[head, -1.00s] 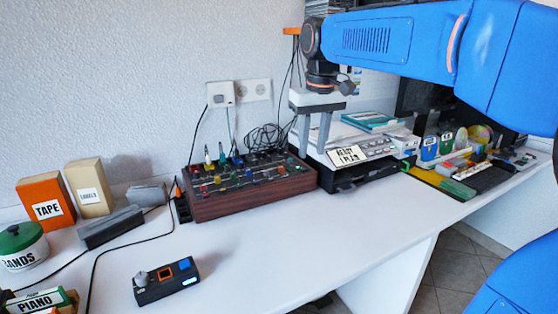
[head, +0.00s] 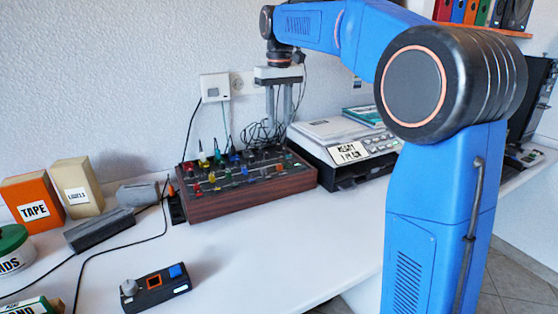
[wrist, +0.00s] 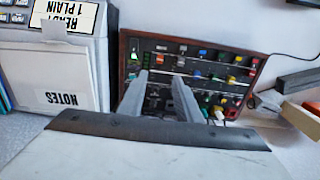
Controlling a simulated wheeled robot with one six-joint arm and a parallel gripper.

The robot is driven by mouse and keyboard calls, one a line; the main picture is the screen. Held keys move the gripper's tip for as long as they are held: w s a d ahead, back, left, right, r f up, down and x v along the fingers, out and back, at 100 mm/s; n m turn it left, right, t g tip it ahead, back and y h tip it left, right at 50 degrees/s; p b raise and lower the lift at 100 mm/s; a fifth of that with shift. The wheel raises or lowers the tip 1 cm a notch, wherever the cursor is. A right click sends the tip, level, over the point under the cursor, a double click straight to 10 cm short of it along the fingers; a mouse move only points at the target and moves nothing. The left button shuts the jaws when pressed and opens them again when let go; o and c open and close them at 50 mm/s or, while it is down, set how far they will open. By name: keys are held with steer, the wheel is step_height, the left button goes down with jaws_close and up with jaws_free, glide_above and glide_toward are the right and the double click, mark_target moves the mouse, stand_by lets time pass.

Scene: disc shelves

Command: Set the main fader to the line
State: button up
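The mixer (head: 250,199), a wood-sided box with a dark sloping panel of coloured knobs and caps, stands on the white table against the wall. It also shows in the wrist view (wrist: 125,50), beyond my fingers. Several coloured caps sit on its panel, but I cannot tell which one is the main fader, and the line is too small to make out. My gripper (head: 279,117) points down above the right rear of the mixer. Its two fingers (wrist: 160,76) are apart with nothing between them, and they hide part of the panel.
A grey machine with a label (head: 350,151) stands right of the mixer. Cables and a white wall box (head: 214,87) are behind. A small black controller (head: 155,288) lies in front. Grey blocks (head: 100,230) and a TAPE box (head: 33,205) are left.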

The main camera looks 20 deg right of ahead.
mark_target(279, 164)
step_height(279, 164, down, 14)
steer(key=shift+f, duration=0.15)
stand_by(0.4)
jaws_close()
